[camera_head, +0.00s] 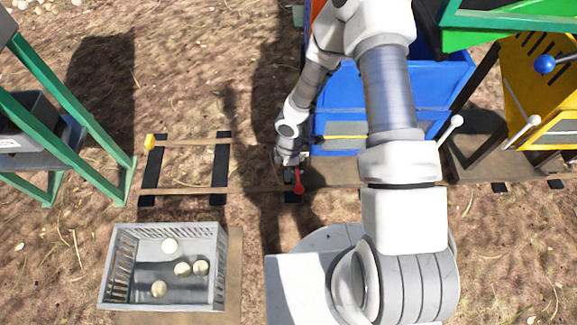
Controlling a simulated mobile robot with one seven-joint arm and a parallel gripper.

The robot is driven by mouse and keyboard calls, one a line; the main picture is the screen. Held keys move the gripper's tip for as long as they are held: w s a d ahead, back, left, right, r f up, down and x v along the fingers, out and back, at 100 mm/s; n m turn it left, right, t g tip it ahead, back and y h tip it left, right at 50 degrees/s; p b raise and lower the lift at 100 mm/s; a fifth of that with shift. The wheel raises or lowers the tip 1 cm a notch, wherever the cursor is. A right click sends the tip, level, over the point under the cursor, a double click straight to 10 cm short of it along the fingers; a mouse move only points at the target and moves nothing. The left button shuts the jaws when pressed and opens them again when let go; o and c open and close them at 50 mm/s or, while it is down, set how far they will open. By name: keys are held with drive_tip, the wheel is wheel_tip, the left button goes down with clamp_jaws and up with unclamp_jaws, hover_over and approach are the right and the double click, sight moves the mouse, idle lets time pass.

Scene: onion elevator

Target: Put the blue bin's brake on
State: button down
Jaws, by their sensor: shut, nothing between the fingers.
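The blue bin (440,90) stands at the upper middle, partly hidden behind my arm. A small red lever (298,186) shows low beside its front left corner, near the rail. I cannot tell from this view whether it is the brake, or how it is set. My gripper (291,172) is shut and points down right by the red lever. Whether it touches the lever cannot be told, as the fingers are small and dark here.
A grey crate (215,290) holds several onions. A green frame (125,175) stands left. A yellow machine (530,85) with a blue-knobbed lever (544,64) stands right.

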sight(298, 178)
drive_tip(key=shift+s+d+f+b, duration=0.2)
drive_tip(key=shift+d+f+b, duration=0.25)
drive_tip(key=shift+f, duration=0.5)
drive_tip(key=shift+s+d+f+b, duration=0.25)
drive_tip(key=shift+d+f, duration=0.35)
drive_tip(key=shift+f, duration=0.3)
